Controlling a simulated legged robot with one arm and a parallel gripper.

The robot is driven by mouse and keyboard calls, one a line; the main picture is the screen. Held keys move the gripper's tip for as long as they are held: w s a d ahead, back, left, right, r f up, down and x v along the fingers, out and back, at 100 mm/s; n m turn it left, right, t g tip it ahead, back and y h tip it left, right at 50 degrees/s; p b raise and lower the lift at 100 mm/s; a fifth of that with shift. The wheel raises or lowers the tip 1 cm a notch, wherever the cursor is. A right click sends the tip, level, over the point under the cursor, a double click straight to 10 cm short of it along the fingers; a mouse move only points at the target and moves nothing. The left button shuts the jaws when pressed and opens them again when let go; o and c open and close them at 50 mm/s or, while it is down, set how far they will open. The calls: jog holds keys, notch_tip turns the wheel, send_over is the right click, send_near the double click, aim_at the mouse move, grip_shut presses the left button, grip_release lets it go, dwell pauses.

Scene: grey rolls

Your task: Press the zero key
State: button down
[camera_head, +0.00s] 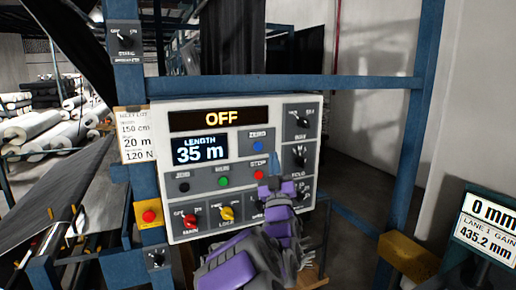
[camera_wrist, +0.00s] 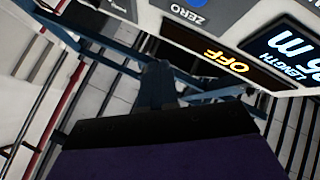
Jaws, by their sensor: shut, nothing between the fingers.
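The zero key is a round blue button (camera_head: 258,146) under a ZERO label, at the upper middle of a light grey control panel (camera_head: 160,190). In the wrist view its blue edge (camera_wrist: 197,3) shows at the top border beside the label. My gripper (camera_head: 274,158) is shut and empty in front of the panel. In the head view its narrow tip points up, just right of and a little below the key. The wrist view shows the gripper tip (camera_wrist: 157,85) below the label, apart from the key in the picture. The depth gap to the panel is hard to judge.
The panel also has an OFF display (camera_head: 221,118), a LENGTH 35 m screen (camera_head: 201,150), a red stop button (camera_head: 259,175), a green button (camera_head: 223,181), a black button (camera_head: 183,187) and several rotary knobs. Blue frame posts (camera_head: 410,150) flank the panel.

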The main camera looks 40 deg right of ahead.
aim_at(258, 146)
jog(key=w, duration=0.2)
jog(key=w+d+p, duration=0.1)
jog(key=w, duration=0.2)
jog(key=w+d, duration=0.1)
jog(key=w, duration=0.2)
jog(key=shift+p, duration=0.4)
jog(key=shift+w, duration=0.1)
dwell(1.6)
jog(key=shift+w, duration=0.2)
jog(key=shift+w+d+p, duration=0.1)
jog(key=shift+w+p, duration=0.2)
jog(key=shift+w, duration=0.1)
dwell(0.7)
jog(key=shift+s, duration=0.15)
dwell(0.3)
jog(key=shift+s+a, duration=0.2)
jog(key=shift+s, duration=0.45)
